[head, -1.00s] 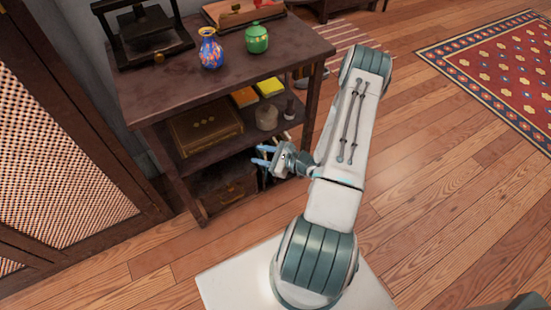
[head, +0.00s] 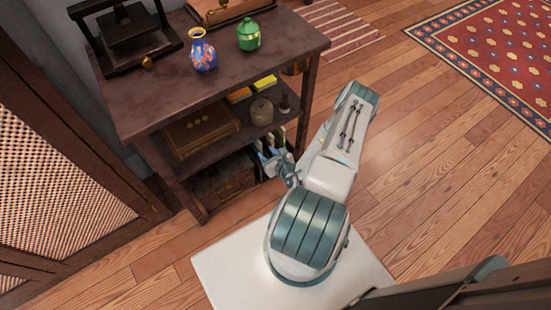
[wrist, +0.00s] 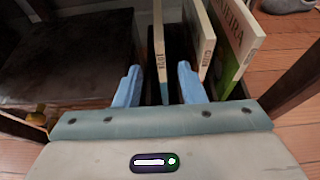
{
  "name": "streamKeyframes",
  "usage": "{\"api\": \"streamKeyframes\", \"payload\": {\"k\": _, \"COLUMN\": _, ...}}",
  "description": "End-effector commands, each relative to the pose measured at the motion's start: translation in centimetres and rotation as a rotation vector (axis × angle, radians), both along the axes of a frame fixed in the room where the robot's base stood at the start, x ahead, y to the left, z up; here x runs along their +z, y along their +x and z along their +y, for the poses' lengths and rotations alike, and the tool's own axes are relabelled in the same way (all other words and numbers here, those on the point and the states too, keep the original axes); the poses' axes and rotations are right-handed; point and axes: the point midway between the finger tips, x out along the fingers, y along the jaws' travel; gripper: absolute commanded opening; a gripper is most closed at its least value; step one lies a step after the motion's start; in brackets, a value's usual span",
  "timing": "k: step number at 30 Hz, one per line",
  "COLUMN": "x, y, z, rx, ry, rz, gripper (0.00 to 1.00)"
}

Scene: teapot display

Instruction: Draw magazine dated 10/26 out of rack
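Several thin magazines stand upright in a dark rack on the lower shelf. In the wrist view, the leftmost magazine (wrist: 160,65) has a pale spine with a blue lower end; its small spine print is not legible. My gripper (wrist: 159,85) is open, with one blue finger on each side of this magazine, apart from it. A second pale magazine (wrist: 197,45) stands just right of the right finger. A third magazine (wrist: 236,35) has large lettering and a green lower part. In the head view, my gripper (head: 270,162) is at the lower shelf, partly hiding the rack.
A wooden shelf unit (head: 150,95) holds a blue vase (head: 203,50) and a green jar (head: 249,36) on top. A chest (head: 203,128) sits on the middle shelf. A dark box (wrist: 70,55) fills the space left of the magazines. Wooden floor lies open at right.

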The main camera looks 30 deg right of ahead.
Motion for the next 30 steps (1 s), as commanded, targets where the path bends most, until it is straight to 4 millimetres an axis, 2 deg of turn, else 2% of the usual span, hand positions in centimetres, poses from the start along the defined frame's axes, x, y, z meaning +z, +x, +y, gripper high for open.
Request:
{"api": "streamKeyframes", "payload": {"k": 6, "x": -1.9, "y": 4.0, "z": 0.0, "rx": -0.001, "ry": -0.002, "rz": -0.002, "gripper": 0.36}}
{"api": "streamKeyframes", "payload": {"k": 12, "x": -2.9, "y": 6.4, "z": 0.0, "rx": -0.004, "ry": -0.001, "rz": -0.001, "gripper": 0.36}}
{"api": "streamKeyframes", "payload": {"k": 18, "x": -3.1, "y": 7.5, "z": 0.0, "rx": -0.004, "ry": -0.001, "rz": -0.001, "gripper": 0.36}}
{"api": "streamKeyframes", "payload": {"k": 26, "x": -3.1, "y": 7.5, "z": 0.0, "rx": -0.004, "ry": -0.001, "rz": 0.0, "gripper": 0.36}}
{"api": "streamKeyframes", "payload": {"k": 27, "x": -3.1, "y": 7.5, "z": 0.0, "rx": -0.004, "ry": -0.001, "rz": 0.0, "gripper": 0.25}}
{"api": "streamKeyframes", "payload": {"k": 30, "x": -3.1, "y": 7.5, "z": 0.0, "rx": -0.004, "ry": -0.001, "rz": 0.0, "gripper": 0.0}}
